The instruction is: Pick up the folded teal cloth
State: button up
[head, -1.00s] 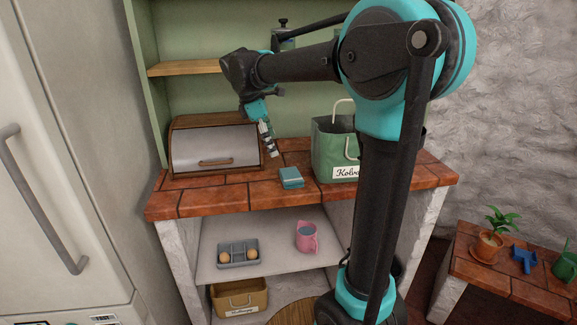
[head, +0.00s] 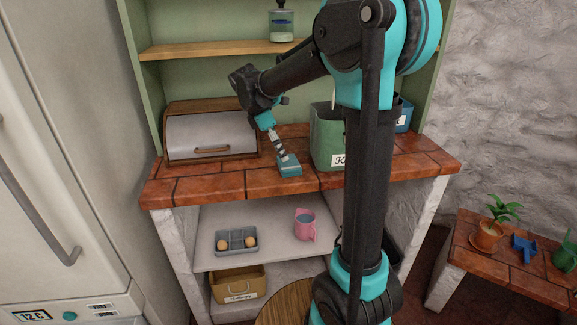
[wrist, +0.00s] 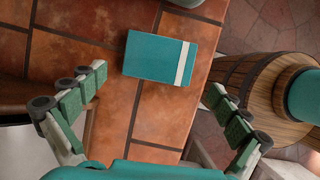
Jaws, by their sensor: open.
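The folded teal cloth (head: 289,167) lies on the tiled counter, to the right of the bread box. In the wrist view it is a flat teal rectangle (wrist: 153,57) with a pale stripe near its right end. My gripper (head: 283,154) is just above and behind the cloth in the head view, covering a little of it. In the wrist view my gripper (wrist: 160,90) is open, with its fingers wide apart on either side of the cloth. Nothing is between the fingertips, and the cloth lies ahead of them on the tiles.
The counter's front edge (head: 250,190) is near. A wooden barrel-like stool (wrist: 262,88) shows beyond the counter in the wrist view.

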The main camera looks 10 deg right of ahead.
aim_at(288, 162)
jog(key=shift+x, duration=2.7)
jog(key=shift+w+d, duration=0.1)
jog(key=shift+r, duration=0.1)
jog(key=c, duration=0.8)
jog(key=shift+r, duration=0.1)
notch_tip(288, 162, up, 20)
jog(key=shift+f, duration=0.1)
jog(key=o, duration=0.3)
jog(key=shift+c, duration=1.3)
